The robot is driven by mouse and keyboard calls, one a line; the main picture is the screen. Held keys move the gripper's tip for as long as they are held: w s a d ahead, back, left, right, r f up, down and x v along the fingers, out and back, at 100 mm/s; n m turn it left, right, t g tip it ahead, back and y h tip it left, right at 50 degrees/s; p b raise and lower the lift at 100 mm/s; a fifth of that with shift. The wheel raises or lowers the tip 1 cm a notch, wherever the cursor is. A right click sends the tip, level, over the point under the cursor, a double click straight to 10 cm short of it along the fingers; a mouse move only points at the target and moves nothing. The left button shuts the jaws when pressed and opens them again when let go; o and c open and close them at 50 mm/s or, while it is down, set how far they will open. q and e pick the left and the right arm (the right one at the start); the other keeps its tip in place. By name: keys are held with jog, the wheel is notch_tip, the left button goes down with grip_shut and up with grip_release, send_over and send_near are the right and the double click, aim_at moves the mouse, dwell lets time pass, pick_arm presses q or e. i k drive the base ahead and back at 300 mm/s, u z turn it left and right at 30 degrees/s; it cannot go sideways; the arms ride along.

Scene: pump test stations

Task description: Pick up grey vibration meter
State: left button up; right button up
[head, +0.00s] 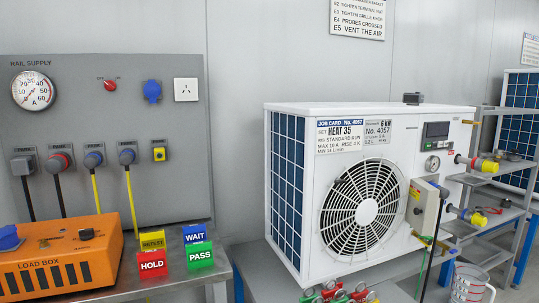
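A small dark grey box (413,98) sits on the top of the white pump unit (300,107), towards its right end. It may be the grey vibration meter, but it is too small for me to read any marking on it. Nothing covers it from this side. Neither of my grippers is in the head view.
An orange load box (62,262) and coloured cards, among them a red HOLD card (152,264), stand on the left bench below a grey rail supply panel (110,90). Metal shelves (500,180) with small items stand right of the unit. A measuring jug (468,285) is at lower right.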

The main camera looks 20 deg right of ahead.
aim_at(410, 99)
jog(key=z, duration=0.25)
jog(key=k, duration=0.25)
jog(key=z, duration=1)
jog(key=i, duration=0.25)
jog(key=z, duration=0.1)
